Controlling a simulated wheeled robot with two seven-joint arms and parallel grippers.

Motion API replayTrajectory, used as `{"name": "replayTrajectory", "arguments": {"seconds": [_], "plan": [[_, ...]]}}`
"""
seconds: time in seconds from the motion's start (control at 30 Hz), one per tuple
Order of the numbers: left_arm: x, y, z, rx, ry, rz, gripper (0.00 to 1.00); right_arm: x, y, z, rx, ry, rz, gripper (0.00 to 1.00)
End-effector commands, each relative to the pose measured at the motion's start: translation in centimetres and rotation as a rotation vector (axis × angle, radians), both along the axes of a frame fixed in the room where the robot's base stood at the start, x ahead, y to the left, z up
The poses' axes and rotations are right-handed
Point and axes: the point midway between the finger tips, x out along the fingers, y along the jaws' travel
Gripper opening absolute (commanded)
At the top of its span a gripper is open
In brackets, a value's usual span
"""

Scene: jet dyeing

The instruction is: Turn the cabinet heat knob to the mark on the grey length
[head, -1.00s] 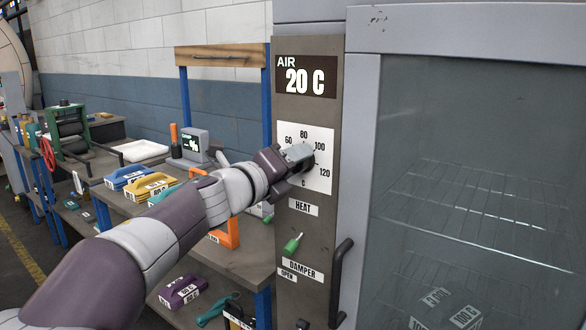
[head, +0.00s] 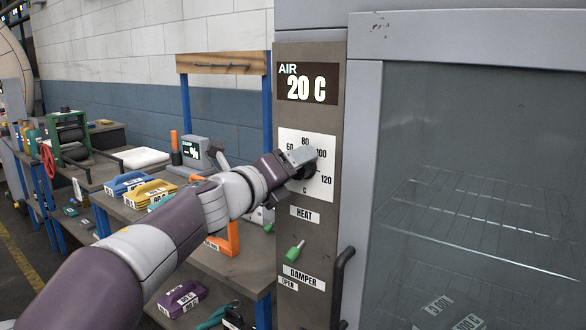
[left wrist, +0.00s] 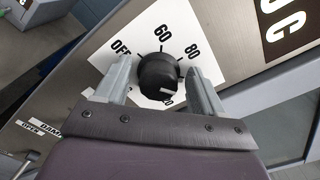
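The black heat knob (head: 309,171) sits on a white dial plate (head: 318,186) on the cabinet's control panel. In the left wrist view the knob (left wrist: 158,73) lies between the two fingers of my left gripper (left wrist: 162,76), with a gap visible at each side. A short white line shows low on the knob. OFF, 60 and 80 are readable there; the right finger covers part of the scale. In the head view the open left gripper (head: 298,157) partly covers the knob. Grey labelled pieces (head: 438,308) lie low behind the cabinet glass; their print is hard to read. My right gripper is out of view.
The air display (head: 307,84) reads 20 C. Below the dial are a green damper lever (head: 295,251) and a dark door handle (head: 341,285). The glass door (head: 480,150) is closed at the right. A bench (head: 235,265) with coloured labelled blocks stands left, under my arm.

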Motion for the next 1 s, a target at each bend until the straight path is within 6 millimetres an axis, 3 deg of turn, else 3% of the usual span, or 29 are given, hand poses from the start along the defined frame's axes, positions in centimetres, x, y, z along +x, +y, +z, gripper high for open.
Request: {"name": "replayTrajectory", "arguments": {"seconds": [0.27, 0.37, 0.7, 1.0], "plan": [[-0.5, 0.3, -0.2, 0.001, 0.002, -0.001, 0.69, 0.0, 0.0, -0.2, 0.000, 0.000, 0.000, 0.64], [-1.7, 1.2, -0.3, 0.001, 0.002, -0.001, 0.69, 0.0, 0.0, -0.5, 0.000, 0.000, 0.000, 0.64], [-8.5, 6.2, -0.2, 0.000, 0.001, 0.002, 0.69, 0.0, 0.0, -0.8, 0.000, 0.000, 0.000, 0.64], [-10.3, 7.5, -0.2, 0.000, 0.002, -0.001, 0.69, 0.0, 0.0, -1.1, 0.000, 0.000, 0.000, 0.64]]}}
